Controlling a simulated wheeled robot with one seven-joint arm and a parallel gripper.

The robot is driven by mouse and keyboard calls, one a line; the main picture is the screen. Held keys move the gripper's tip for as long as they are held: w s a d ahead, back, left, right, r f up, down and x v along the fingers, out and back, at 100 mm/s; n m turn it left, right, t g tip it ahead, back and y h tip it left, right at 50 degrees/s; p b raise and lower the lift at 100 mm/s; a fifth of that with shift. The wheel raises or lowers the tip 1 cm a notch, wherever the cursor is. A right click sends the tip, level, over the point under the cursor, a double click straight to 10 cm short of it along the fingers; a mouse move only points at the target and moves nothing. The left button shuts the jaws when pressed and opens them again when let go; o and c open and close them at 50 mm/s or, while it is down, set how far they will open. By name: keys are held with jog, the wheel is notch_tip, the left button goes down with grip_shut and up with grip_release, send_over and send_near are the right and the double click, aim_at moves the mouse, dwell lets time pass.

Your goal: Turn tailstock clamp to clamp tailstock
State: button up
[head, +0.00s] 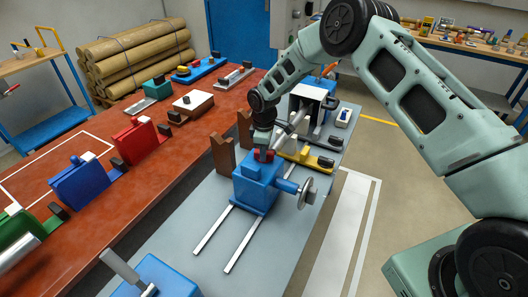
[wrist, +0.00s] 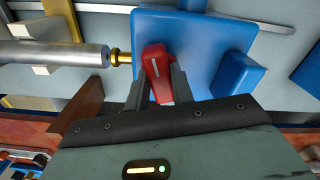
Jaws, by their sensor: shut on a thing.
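The tailstock is a blue block (head: 258,188) on two light rails in the middle of the head view. It also fills the upper middle of the wrist view (wrist: 205,50). The tailstock clamp is a red handle (wrist: 156,68) on the blue block, and a little of its red shows in the head view (head: 268,155). My gripper (wrist: 158,80) is shut on the red handle, one finger on each side. A brass tip (wrist: 121,57) at the end of a grey bar (wrist: 60,54) is left of the handle in the wrist view.
A handwheel (head: 307,193) sticks out on the tailstock's right. Brown V-shaped supports (head: 224,155) stand behind it. A yellow part with a black end (head: 308,157) lies to the right. The rails (head: 240,245) in front are bare. A red table (head: 150,170) with colored fixtures runs along the left.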

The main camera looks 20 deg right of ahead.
jog(key=shift+f+m+b, duration=0.25)
jog(key=shift+m+b, duration=0.65)
jog(key=shift+b, duration=0.2)
jog(key=shift+r+m+b, duration=0.15)
jog(key=shift+m+b, duration=0.45)
jog(key=shift+m, duration=0.2)
jog(key=shift+r, duration=0.15)
jog(key=o, duration=1)
notch_tip(320, 180, up, 18)
jog(key=b, duration=0.4)
jog(key=shift+f+b, duration=0.25)
jog(key=shift+b, duration=0.05)
